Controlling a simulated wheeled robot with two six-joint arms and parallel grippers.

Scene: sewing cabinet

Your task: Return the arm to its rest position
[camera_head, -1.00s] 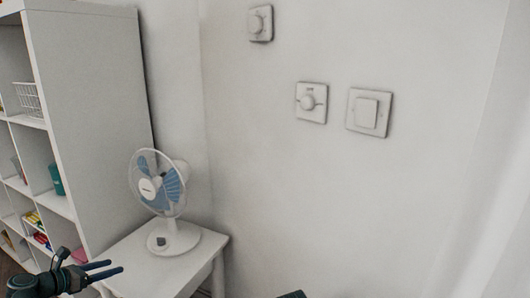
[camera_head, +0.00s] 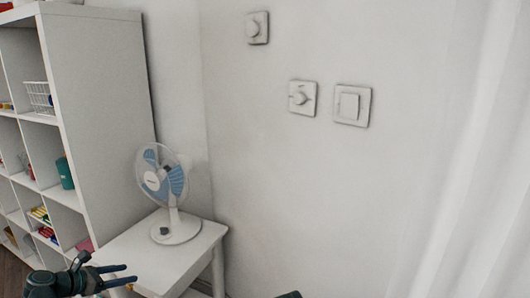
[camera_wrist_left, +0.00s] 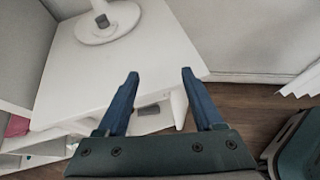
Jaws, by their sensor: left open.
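My left gripper (camera_head: 126,274) is at the lower left of the head view, beside the front of the small white table. Its two fingers are apart with nothing between them. In the left wrist view the open fingers (camera_wrist_left: 160,85) point toward the edge of the table, with no object held. My right gripper cannot be made out; only a small dark piece shows at the bottom edge of the head view.
A white table (camera_head: 140,254) carries a blue-bladed fan (camera_head: 163,180); the fan's base also shows in the left wrist view (camera_wrist_left: 108,24). A white shelf (camera_head: 100,110) stands left. Wall switches (camera_head: 352,105) are on the wall. Wooden floor (camera_wrist_left: 245,112) lies right of the table.

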